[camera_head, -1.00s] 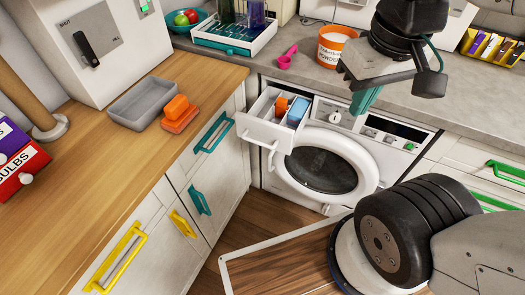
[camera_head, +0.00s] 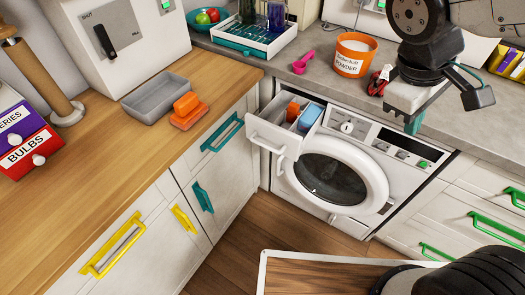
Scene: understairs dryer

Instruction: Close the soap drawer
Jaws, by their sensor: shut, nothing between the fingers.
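The soap drawer (camera_head: 271,133) is pulled out at the upper left of the white washing machine (camera_head: 377,160). It has a white front with a handle, and an orange block (camera_head: 292,112) and a blue block (camera_head: 309,118) sit inside. My gripper (camera_head: 413,124) is to the right of the drawer, over the machine's control panel and counter edge, pointing down. Its teal fingers are shut and empty, apart from the drawer. Part of the fingers is hidden behind the gripper's body.
An orange powder tub (camera_head: 354,55), a pink scoop (camera_head: 302,62) and a red-handled tool (camera_head: 378,80) are on the grey counter near my gripper. The round door (camera_head: 335,178) is below the drawer. A wooden counter (camera_head: 130,150) holds a grey tray (camera_head: 156,97) at left.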

